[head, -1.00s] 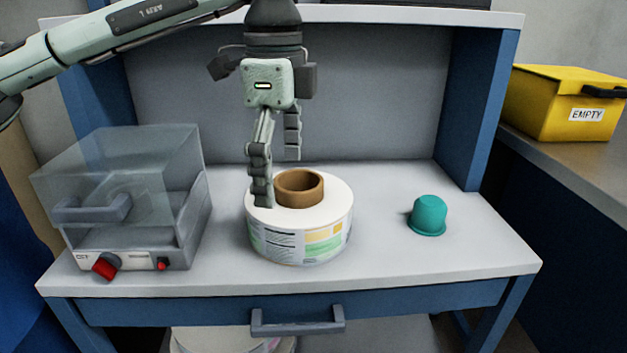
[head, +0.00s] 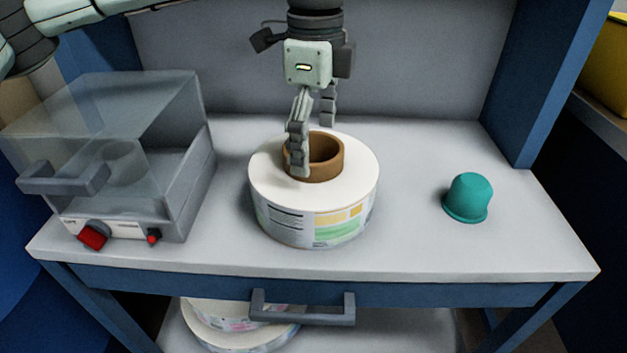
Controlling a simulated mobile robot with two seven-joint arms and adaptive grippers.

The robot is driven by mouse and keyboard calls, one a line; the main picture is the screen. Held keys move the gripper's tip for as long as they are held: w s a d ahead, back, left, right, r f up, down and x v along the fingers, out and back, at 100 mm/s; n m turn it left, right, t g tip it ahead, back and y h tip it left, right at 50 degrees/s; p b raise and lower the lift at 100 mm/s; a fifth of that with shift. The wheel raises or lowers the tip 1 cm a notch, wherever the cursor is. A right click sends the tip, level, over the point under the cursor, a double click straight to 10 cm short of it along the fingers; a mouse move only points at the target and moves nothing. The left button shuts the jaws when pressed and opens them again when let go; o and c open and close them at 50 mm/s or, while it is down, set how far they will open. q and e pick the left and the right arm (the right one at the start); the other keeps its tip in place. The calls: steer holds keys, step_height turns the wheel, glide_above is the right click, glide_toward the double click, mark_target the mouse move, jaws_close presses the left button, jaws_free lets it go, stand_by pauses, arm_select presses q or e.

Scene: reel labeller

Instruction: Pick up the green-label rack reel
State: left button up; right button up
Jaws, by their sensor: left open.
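A large white label reel (head: 265,185) with a brown core (head: 335,160) lies flat on the bench; its printed side shows green and yellow patches. My left gripper (head: 313,150) hangs over it, pointing down, open and empty. Its nearer finger overlaps the left rim of the core in the picture; I cannot tell whether it touches. The other finger is behind, above the core's far side. More white reels (head: 225,332) lie on the shelf below, partly hidden by the bench front; their label colours are unclear. My right gripper is not in view.
A clear-lidded machine (head: 120,160) with a red knob stands left of the reel. A teal cup-shaped piece (head: 468,197) sits to the right. A drawer handle (head: 303,310) juts from the front. Bench side panels and back wall bound the space; the bench between reel and teal piece is clear.

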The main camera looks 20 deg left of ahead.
arm_select(q)
steer(key=shift+f, duration=0.5)
steer(key=shift+w, duration=0.1)
steer(key=c, duration=1.9)
steer(key=shift+r, duration=0.2)
